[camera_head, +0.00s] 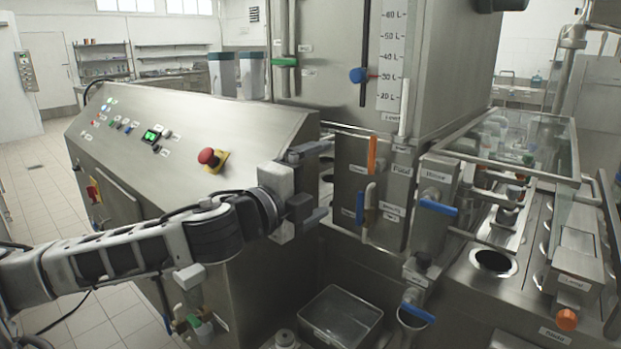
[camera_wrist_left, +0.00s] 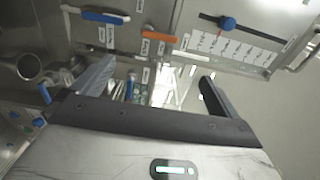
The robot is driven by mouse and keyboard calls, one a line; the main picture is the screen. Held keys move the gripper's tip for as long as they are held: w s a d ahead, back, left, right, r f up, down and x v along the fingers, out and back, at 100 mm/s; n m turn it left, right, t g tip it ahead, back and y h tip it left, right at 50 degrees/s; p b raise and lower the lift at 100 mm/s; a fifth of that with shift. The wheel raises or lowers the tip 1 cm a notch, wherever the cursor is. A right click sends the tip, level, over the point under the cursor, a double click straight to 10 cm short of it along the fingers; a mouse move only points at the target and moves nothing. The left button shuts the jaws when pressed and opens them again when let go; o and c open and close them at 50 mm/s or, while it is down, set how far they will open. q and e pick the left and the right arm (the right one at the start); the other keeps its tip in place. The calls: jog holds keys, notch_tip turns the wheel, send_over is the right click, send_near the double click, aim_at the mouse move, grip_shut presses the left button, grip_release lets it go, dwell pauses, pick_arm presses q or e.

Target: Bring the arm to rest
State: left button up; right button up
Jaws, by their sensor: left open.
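My left arm (camera_head: 130,255) comes in from the left and reaches in front of the sloped control panel. My left gripper (camera_head: 318,184) is open and empty at the right end of that panel, left of the valve block with the orange lever (camera_head: 372,154). In the left wrist view the two fingers of the left gripper (camera_wrist_left: 153,84) stand wide apart with nothing between them. The orange lever (camera_wrist_left: 160,38) and a blue lever (camera_wrist_left: 106,17) show beyond the fingers there. My right gripper is not in view.
The control panel (camera_head: 225,125) has a red stop button (camera_head: 209,157) close to my left arm. Blue-handled valves (camera_head: 437,207) stand to the right of the gripper. A glass-covered section (camera_head: 515,140) is at the right.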

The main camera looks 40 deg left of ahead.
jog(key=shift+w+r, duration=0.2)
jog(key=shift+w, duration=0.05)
